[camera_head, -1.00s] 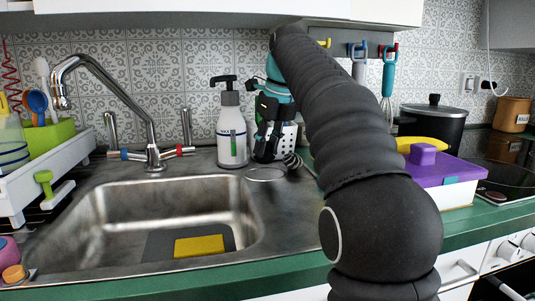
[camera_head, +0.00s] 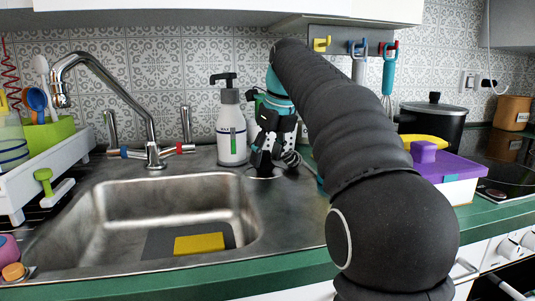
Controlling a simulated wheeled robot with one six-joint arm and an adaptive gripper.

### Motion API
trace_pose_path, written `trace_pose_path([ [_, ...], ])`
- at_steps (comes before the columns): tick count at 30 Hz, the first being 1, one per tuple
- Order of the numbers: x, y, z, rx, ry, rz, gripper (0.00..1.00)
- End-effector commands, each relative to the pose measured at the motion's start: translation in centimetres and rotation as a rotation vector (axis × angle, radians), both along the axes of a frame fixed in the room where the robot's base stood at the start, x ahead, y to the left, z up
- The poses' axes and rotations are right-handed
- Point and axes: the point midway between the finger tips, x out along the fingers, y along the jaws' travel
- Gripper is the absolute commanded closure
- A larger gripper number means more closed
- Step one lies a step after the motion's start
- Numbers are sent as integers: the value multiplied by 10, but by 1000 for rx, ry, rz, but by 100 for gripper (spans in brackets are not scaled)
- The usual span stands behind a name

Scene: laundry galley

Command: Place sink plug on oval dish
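My gripper (camera_head: 264,163) points down at the back of the steel counter, to the right of the soap bottle. Its fingertips are low over a small, flat, shiny oval shape (camera_head: 262,177), which looks like the oval dish; the gripper covers most of it. A small round metal piece (camera_head: 291,159) shows just right of the fingers; I cannot tell whether it is the sink plug. No sink plug can be made out clearly. The fingers are small and dark, so I cannot tell whether they are open or shut on something.
The white soap bottle (camera_head: 231,128) stands close left of my gripper. The sink basin (camera_head: 120,210) with a yellow sponge (camera_head: 199,243) is in front. The tap (camera_head: 152,157) is to the left. A purple-lidded box (camera_head: 450,169) and a black pot (camera_head: 435,122) are at right.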

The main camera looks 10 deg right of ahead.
Motion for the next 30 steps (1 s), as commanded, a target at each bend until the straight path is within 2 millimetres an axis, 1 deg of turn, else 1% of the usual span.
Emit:
trace_pose_path([
  [5,0,0,0,0,0,0,43],
  [10,-1,-1,8,0,0,0,43],
  [16,-7,-4,30,0,-2,0,43],
  [23,-12,-7,50,0,-1,0,43],
  [30,-36,-21,51,0,0,-2,43],
])
